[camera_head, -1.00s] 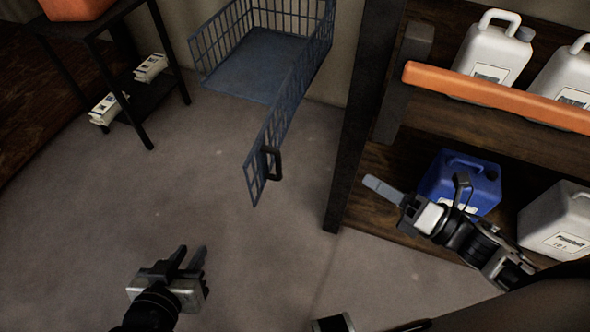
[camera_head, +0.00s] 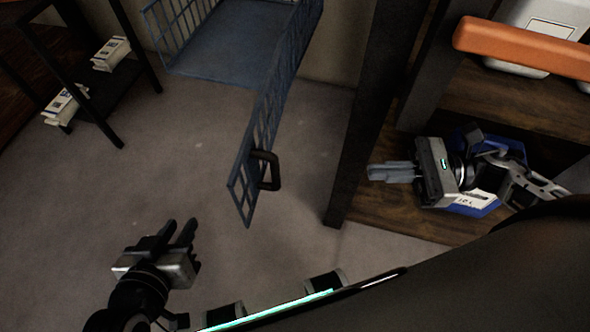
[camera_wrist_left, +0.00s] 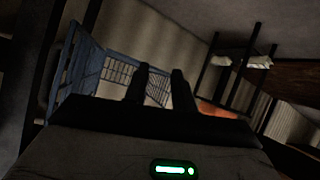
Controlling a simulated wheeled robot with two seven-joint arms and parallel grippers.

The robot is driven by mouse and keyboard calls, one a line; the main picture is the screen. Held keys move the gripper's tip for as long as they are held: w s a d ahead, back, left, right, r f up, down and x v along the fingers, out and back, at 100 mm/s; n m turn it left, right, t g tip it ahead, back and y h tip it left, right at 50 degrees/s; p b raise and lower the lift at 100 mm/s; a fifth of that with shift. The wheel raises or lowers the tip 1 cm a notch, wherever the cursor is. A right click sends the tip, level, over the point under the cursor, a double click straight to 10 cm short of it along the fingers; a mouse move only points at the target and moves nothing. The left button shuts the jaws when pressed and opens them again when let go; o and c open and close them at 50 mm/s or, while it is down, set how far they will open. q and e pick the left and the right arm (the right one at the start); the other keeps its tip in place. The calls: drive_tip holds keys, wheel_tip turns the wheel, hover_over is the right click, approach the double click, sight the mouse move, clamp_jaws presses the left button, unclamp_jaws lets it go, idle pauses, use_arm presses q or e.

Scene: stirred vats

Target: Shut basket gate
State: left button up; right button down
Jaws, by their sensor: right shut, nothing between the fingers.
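The blue wire basket (camera_head: 215,55) is fixed at the wall, at the top middle of the head view. Its gate (camera_head: 258,145) is swung open toward me, with a dark handle (camera_head: 268,170) near its free end. My left gripper (camera_head: 180,232) is open and empty, below and left of the gate, apart from it. My right gripper (camera_head: 370,171) is shut and empty, right of the gate handle and in front of the shelf. In the left wrist view the basket (camera_wrist_left: 115,75) shows beyond the open left fingers (camera_wrist_left: 160,85).
A dark wooden shelf (camera_head: 390,205) with an orange rail (camera_head: 520,45) stands on the right. A blue canister (camera_head: 475,205) sits behind my right gripper. A dark rack (camera_head: 95,120) with white boxes stands at the left. The floor between is clear.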

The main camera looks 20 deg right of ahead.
drive_tip(key=f+x, duration=0.1)
drive_tip(key=x, duration=1.3)
drive_tip(key=shift+f, duration=0.2)
drive_tip(key=shift+w+a, duration=0.15)
